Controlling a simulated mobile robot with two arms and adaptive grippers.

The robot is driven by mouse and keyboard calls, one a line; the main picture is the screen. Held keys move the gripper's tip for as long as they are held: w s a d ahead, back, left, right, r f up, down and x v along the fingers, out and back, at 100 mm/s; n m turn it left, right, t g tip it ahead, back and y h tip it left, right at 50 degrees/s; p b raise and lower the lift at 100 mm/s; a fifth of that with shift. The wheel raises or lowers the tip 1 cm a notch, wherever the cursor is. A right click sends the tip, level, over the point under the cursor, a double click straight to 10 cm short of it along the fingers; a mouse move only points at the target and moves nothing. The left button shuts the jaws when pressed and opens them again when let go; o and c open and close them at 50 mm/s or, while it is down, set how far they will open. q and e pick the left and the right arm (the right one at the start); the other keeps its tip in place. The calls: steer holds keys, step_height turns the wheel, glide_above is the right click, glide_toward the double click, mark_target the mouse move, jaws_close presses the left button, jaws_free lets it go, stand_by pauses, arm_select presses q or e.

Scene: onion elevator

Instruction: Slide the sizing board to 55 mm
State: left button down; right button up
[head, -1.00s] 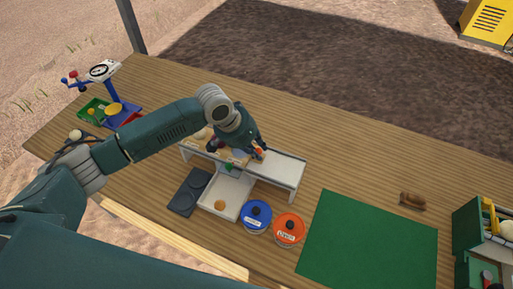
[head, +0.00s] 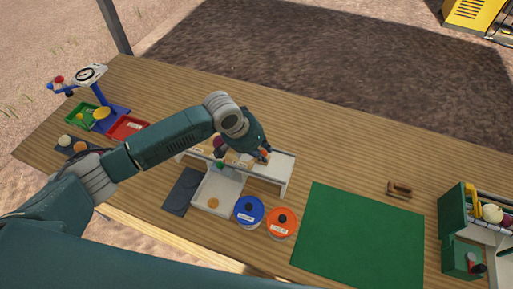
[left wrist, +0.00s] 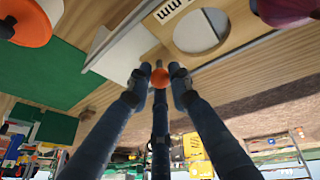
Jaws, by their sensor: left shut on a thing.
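The sizing board (head: 238,161) is a light wooden board on a white stand (head: 284,170) at the middle of the table, partly hidden by my left arm. In the left wrist view, the board (left wrist: 232,52) shows a round hole and a label ending in "mm"; the number cannot be read. My left gripper (head: 264,156) is at the board's right end. In the left wrist view, the gripper (left wrist: 160,78) has its fingers shut around a small orange knob (left wrist: 178,71). My right gripper is not in view.
A purple onion (head: 218,144) is near the board's left part. A white tray (head: 215,195), a blue-lidded container (head: 249,210) and an orange-lidded one (head: 282,222) stand in front. A green mat (head: 360,235) lies right. A scale (head: 98,95) stands left.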

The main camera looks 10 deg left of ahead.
arm_select(q)
steer(key=shift+d+r+p, duration=0.2)
steer(key=shift+d+p, duration=0.05)
steer(key=shift+d, duration=0.55)
steer(key=shift+d+r+p, duration=0.2)
steer(key=shift+d, duration=0.6)
steer(key=c, duration=1.8)
jaws_free()
steer(key=shift+o, duration=1.4)
steer(key=shift+s+f, duration=0.15)
steer(key=shift+a, duration=0.1)
